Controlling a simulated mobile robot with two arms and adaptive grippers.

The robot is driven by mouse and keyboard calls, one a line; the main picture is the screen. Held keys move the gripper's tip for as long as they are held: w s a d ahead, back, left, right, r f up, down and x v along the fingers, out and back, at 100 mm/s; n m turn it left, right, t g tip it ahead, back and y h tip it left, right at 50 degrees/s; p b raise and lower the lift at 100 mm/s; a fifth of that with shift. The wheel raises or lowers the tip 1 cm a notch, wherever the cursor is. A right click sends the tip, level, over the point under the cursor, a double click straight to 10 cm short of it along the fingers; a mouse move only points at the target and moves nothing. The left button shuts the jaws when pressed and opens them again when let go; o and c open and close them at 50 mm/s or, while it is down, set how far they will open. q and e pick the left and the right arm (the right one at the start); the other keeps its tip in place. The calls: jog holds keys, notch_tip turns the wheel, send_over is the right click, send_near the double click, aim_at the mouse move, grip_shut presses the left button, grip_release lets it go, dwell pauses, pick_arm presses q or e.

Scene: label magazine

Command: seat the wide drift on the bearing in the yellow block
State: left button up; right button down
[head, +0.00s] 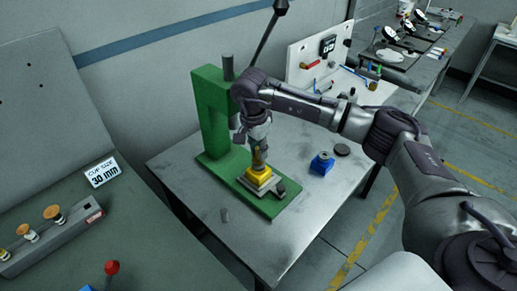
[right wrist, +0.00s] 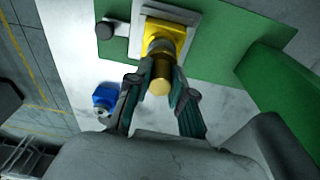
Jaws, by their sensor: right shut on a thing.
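My right gripper (head: 260,142) is shut on a brass-coloured drift (head: 259,158), a short cylinder that points down at the yellow block (head: 258,174). The block sits on a pale plate on the base of the green press (head: 212,120). In the right wrist view, the drift (right wrist: 161,76) stands between the two fingers and its far end overlaps the yellow block (right wrist: 152,32). A greyish ring shows near that end; I cannot tell whether it is the bearing or part of the drift, nor whether they touch. My left gripper is out of view.
The press lever (head: 268,32) rises above my wrist. A rack of brass-topped pieces (head: 46,238) stands on the left bench.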

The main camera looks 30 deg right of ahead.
aim_at(255, 160)
jog(key=shift+f+b, duration=0.55)
jog(key=shift+f, duration=0.25)
jog(key=c, duration=0.9)
grip_release()
jog(key=shift+r, duration=0.1)
jog(key=shift+c, duration=0.2)
notch_tip(255, 160, up, 12)
jog(key=a, duration=0.1)
jog(key=shift+s+a, duration=0.2)
